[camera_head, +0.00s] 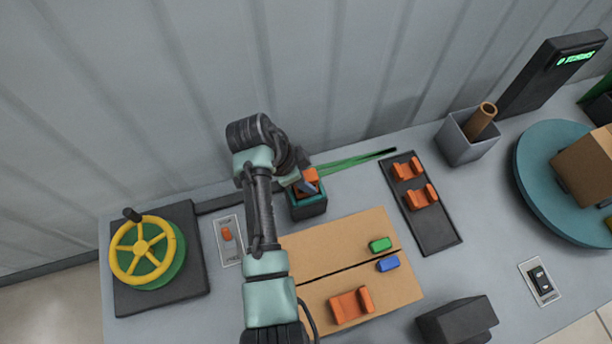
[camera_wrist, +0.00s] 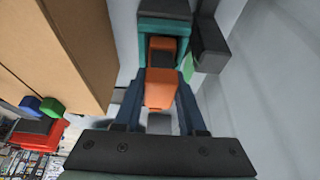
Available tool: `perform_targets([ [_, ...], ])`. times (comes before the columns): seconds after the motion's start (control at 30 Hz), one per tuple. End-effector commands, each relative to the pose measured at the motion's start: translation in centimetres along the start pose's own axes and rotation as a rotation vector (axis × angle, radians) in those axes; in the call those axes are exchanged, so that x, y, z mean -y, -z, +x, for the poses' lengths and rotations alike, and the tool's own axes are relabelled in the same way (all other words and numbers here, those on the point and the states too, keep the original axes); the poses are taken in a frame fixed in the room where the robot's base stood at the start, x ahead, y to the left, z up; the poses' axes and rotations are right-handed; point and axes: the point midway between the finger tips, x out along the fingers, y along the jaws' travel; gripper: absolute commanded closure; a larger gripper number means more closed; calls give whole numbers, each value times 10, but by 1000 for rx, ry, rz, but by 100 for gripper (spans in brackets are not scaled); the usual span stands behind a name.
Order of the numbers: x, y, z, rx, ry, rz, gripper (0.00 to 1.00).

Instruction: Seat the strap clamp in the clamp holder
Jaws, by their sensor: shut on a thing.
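An orange block, apparently the strap clamp (camera_wrist: 160,90), is between the two fingers of my gripper (camera_wrist: 159,97) in the wrist view. My gripper is shut on it. In the head view, my gripper (camera_head: 306,184) is at a small dark box with a teal rim (camera_head: 308,207), apparently the clamp holder. In the wrist view, the teal frame (camera_wrist: 165,23) lies just beyond the clamp, with orange and black parts inside it. My arm and fingers cover part of the box. I cannot tell whether the clamp touches the box or is seated.
A cardboard panel (camera_head: 340,238) carries green (camera_head: 380,244) and blue (camera_head: 388,264) blocks and another orange piece (camera_head: 350,304). A black tray (camera_head: 436,236) holds two orange pieces. A yellow handwheel (camera_head: 146,249) stands left. A grey wall is close behind.

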Motion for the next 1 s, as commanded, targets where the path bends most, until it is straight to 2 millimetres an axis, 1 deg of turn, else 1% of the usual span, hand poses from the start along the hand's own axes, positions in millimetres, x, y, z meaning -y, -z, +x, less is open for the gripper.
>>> perform_targets([
  [0.53,0,-4,11,0,0,0,100],
  [0.67,0,-4,10,0,0,0,100],
  [0.7,0,-4,10,0,0,0,59],
  [0.77,0,-4,10,0,0,0,48],
  [0.8,0,-4,10,0,0,0,41],
  [0.9,0,-4,10,0,0,0,25],
  [1.0,0,-4,10,0,0,0,25],
])
